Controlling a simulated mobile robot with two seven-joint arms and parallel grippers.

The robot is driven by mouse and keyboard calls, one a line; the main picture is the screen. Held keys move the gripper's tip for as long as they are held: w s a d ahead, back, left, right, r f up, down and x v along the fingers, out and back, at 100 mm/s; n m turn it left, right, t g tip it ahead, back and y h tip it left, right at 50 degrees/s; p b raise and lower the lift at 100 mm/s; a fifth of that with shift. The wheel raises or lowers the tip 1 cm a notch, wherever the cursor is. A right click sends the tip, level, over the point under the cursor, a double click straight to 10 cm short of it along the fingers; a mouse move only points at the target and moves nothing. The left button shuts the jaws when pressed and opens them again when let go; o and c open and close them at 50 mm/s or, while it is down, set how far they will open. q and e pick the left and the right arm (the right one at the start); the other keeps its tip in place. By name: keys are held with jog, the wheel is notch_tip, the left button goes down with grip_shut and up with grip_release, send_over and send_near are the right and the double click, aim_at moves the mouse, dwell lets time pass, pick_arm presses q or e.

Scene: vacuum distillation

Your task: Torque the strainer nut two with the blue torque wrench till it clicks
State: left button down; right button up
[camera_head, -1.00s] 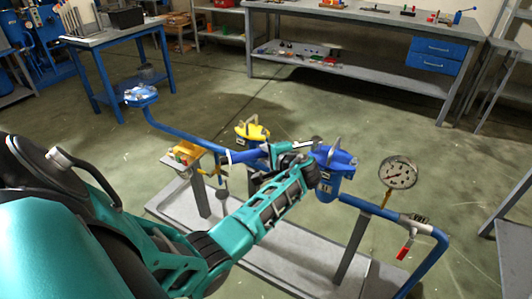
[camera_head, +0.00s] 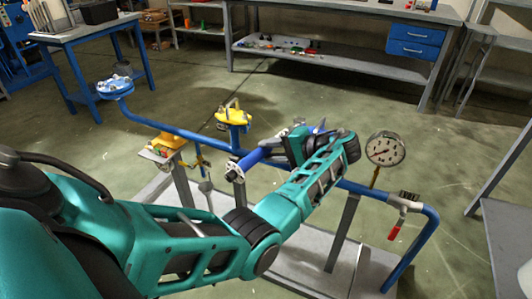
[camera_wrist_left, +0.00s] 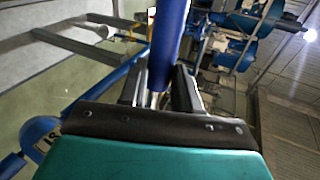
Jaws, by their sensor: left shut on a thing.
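My left gripper (camera_head: 297,146) is shut on the blue torque wrench (camera_head: 256,158). Its blue shaft slants down and left from the jaws to a dark-and-grey end. In the left wrist view the blue shaft (camera_wrist_left: 167,45) runs upward from between the two fingers (camera_wrist_left: 160,90). Behind my wrist, a blue strainer (camera_head: 318,128) shows only as a small blue part. Its nuts are hidden by my arm, so I cannot tell whether the wrench sits on strainer nut two. My right gripper is not in view.
A blue pipe (camera_head: 160,126) runs along a grey skid, with a yellow-topped fitting (camera_head: 233,115), a pressure gauge (camera_head: 385,149) and a red-handled valve (camera_head: 404,204). A workbench (camera_head: 335,65) stands behind. The floor between is clear.

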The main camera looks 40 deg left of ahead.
pick_arm(q)
jog(key=shift+w+d+r+n+g+h+b, duration=0.1)
jog(key=shift+w+d+n+g+h+b, duration=0.2)
jog(key=shift+d+n+g+b, duration=0.5)
jog(key=shift+w+d+n+g+h+b, duration=0.15)
jog(key=shift+w+d+n+g+b, duration=0.15)
jog(key=shift+d+n+g+b, duration=0.55)
jog(key=shift+w+d+r+n+g+h+b, duration=0.1)
jog(key=shift+w+d+n+g+h+b, duration=0.35)
jog(key=shift+d+b, duration=0.65)
